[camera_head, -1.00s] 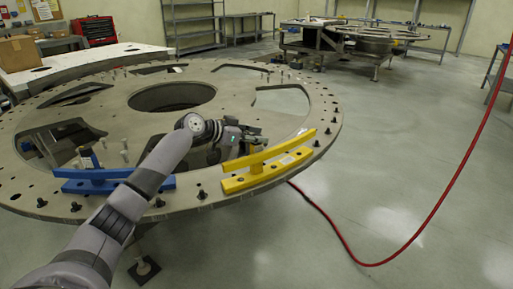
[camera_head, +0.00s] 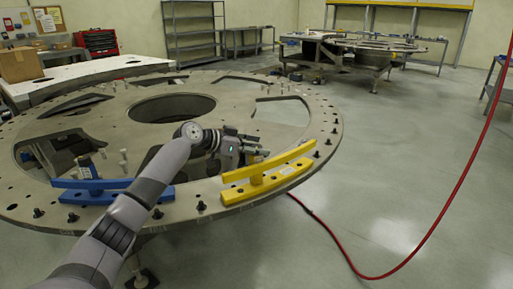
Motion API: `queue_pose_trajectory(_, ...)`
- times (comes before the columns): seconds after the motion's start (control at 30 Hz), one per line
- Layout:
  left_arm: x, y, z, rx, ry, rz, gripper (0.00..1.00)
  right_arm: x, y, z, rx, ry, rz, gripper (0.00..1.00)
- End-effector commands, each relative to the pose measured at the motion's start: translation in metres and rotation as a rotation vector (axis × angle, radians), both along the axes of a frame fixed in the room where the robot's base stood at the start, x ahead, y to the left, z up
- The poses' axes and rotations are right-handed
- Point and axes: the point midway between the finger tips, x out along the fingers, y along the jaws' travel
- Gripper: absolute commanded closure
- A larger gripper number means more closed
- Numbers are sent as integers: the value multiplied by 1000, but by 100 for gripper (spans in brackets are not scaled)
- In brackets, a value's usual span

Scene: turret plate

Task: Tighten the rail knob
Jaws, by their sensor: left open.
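The yellow rail (camera_head: 262,184) is bolted along the near right rim of the round turret plate (camera_head: 215,206). The blue rail (camera_head: 90,196) sits on the near left rim, and my left arm crosses over its right part. My left gripper (camera_head: 262,151) is open just behind the yellow rail's left half, above the plate. The fingers are small in the view, and I cannot tell whether they touch anything. I cannot make out the rail knob; the gripper or rail may hide it. My right gripper is not in view.
Black bolts and upright pins stand around the plate's rim. The plate has a large central hole (camera_head: 172,108) and several cutouts. A red hose (camera_head: 440,222) hangs at right and loops toward the plate. Another worktable (camera_head: 355,50) stands far back.

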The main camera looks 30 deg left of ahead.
Motion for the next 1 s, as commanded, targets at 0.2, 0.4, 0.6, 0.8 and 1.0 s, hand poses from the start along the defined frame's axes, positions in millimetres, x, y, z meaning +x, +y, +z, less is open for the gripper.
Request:
queue_pose_trajectory(0.2, -5, 4, 2, 1, 1, 1, 49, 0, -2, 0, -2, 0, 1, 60)
queue_pose_trajectory(0.4, -34, 19, 14, 3, 2, 2, 49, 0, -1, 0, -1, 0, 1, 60)
queue_pose_trajectory(0.6, -70, 37, 31, 3, 3, 1, 49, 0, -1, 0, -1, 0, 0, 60)
queue_pose_trajectory(0.8, -90, 48, 41, 0, 2, 1, 49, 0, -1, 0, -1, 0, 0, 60)
queue_pose_trajectory(1.0, -98, 52, 46, 0, 1, 0, 49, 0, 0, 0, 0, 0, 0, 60)
